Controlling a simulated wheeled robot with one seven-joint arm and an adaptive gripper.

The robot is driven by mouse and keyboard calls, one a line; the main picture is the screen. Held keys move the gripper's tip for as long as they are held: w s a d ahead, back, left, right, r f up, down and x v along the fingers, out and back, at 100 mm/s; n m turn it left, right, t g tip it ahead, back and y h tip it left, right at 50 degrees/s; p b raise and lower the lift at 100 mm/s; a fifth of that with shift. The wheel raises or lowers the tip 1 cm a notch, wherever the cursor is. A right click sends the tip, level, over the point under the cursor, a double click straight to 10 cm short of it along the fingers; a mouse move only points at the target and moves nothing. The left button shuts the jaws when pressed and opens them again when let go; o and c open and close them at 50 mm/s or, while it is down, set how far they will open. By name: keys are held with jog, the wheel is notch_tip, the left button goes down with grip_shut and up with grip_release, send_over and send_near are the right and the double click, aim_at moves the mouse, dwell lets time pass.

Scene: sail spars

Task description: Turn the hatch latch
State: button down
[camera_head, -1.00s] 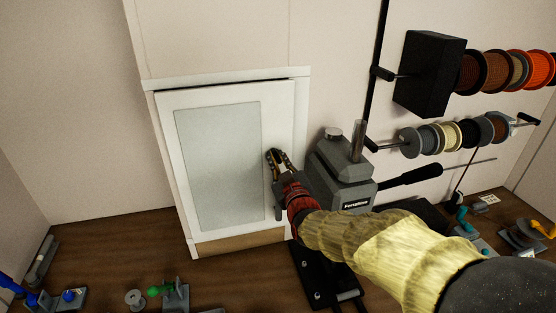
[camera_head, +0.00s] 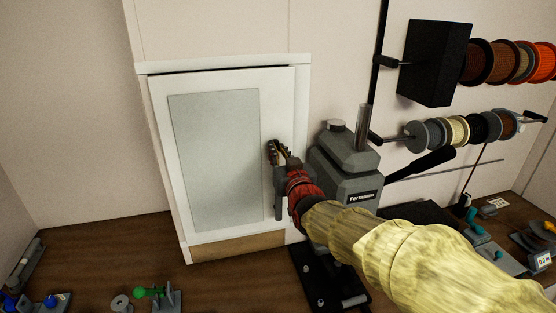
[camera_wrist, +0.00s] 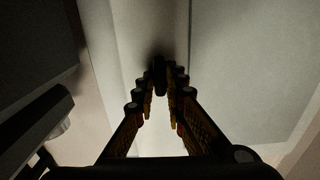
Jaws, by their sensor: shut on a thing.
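The hatch (camera_head: 280,110) is a white-framed door with a pale grey panel, set in the back wall. My gripper (camera_head: 275,148) is at the door's right edge, about mid-height. In the wrist view my gripper (camera_wrist: 159,88) has its fingers drawn together on a small dark latch (camera_wrist: 159,70), which stands out from the pale surface. The fingers hide the latch in the head view, and its exact angle cannot be told.
A grey machine (camera_head: 345,165) with a black handle stands close right of my gripper. Spools (camera_head: 455,130) and a black box (camera_head: 434,62) hang at the upper right. Small fittings (camera_head: 155,295) lie on the brown bench. The wall left of the hatch is clear.

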dwell(0.3)
jog(key=c, duration=1.8)
grip_release()
jog(key=shift+c, duration=0.2)
jog(key=s+d, duration=0.2)
jog(key=s, duration=0.9)
jog(key=shift+s+d, duration=0.2)
jog(key=shift+s, duration=0.15)
